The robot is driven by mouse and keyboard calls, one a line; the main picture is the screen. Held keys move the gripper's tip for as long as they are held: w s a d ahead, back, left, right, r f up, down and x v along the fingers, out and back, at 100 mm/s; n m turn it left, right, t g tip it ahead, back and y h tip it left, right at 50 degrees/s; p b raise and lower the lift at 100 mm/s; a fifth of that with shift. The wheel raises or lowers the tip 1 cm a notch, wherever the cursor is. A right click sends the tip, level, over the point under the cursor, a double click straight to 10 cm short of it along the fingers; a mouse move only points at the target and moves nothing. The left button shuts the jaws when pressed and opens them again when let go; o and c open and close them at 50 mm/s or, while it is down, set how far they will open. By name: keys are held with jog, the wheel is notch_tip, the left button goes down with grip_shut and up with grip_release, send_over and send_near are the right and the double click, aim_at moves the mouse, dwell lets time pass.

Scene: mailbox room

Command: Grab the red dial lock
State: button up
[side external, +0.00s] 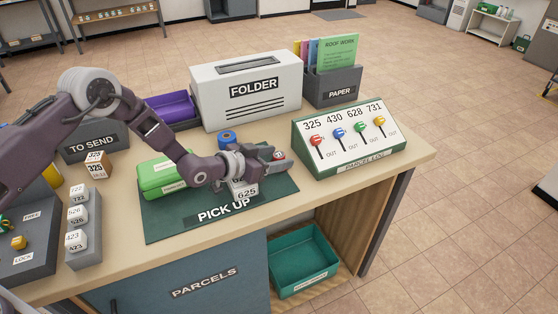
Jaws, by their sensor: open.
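A small red and white object (279,156) shows at the tips of my gripper, at the far right part of the green PICK UP mat (180,222). It is partly hidden and too small to tell for sure that it is the red dial lock. My gripper (272,160) is open, low over the mat, with its fingers pointing right. Whether the fingers touch the red object cannot be told. A white box marked 625 (244,190) is just below my gripper, partly covered by it.
A green box (160,174) and a blue round item (227,137) are near my arm. The PARCEL LOG panel (350,150) with coloured levers is right. A grey LOCK tray (40,262) with a yellow item is left.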

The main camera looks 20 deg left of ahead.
grip_shut()
